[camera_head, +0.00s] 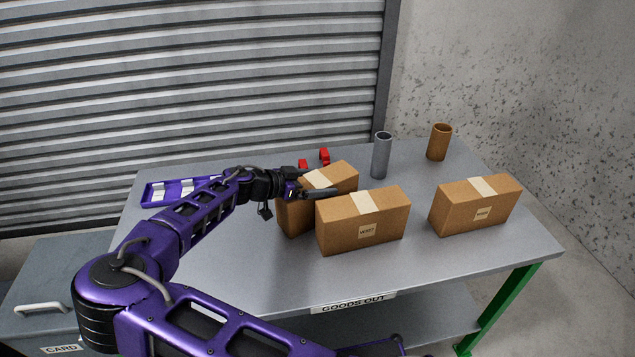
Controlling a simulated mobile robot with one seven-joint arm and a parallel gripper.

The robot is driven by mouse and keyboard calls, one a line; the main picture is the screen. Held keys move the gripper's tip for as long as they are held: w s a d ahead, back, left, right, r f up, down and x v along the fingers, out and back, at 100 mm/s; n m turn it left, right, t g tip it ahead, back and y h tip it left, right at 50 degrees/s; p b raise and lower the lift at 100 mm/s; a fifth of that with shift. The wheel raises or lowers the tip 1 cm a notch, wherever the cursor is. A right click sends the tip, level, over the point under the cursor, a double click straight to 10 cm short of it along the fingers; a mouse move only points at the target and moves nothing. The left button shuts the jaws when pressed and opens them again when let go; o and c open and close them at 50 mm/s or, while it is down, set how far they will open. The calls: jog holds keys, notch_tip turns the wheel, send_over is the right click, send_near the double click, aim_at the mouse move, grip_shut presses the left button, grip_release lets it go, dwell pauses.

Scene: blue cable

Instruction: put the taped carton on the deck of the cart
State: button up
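Three brown cartons with pale tape across their tops stand on a grey table (275,275). One carton (343,172) is at the back left, partly hidden by my gripper and the carton in front. The middle carton (335,228) and the right carton (460,213) each bear a small label on the front. My gripper (322,192) reaches in from the left, at the top of the back-left carton. A dark finger crosses in front of that carton; whether the fingers touch or grip it cannot be told. No cart deck can be made out for sure.
A grey cylinder (381,157) and a brown cylinder (440,142) stand at the back. Red pieces (324,155) lie behind the cartons. A purple tray (152,194) is at the left. A grey box (40,270) marked CARD stands left of the table. The front right tabletop is clear.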

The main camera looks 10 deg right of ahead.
jog(key=shift+r, duration=0.2)
jog(key=v, duration=1.1)
jog(key=shift+s+a+r+p, duration=0.1)
jog(key=shift+a+r+p, duration=0.15)
jog(key=shift+a+p, duration=0.05)
jog(key=shift+d+r+g+y, duration=0.1)
jog(key=shift+d+g+y, duration=0.4)
jog(key=shift+g, duration=0.1)
jog(key=d+g+y+p, duration=0.1)
jog(key=w+d+r+g+y+p, duration=0.1)
jog(key=y, duration=0.1)
jog(key=shift+d+r+y, duration=0.2)
jog(key=shift+d+y, duration=0.1)
jog(key=shift+d, duration=0.1)
jog(key=r+y, duration=0.2)
jog(key=w+d+r+y+p, duration=0.1)
jog(key=shift+r+g, duration=0.1)
jog(key=shift+g, duration=0.2)
jog(key=shift+w+r+y, duration=0.1)
jog(key=shift+r+y, duration=0.3)
jog(key=shift+r, duration=0.05)
jog(key=b+x, duration=0.1)
jog(key=x, duration=1.6)
jog(key=shift+w+d+f+b, duration=0.1)
jog(key=shift+b, duration=0.25)
grip_shut()
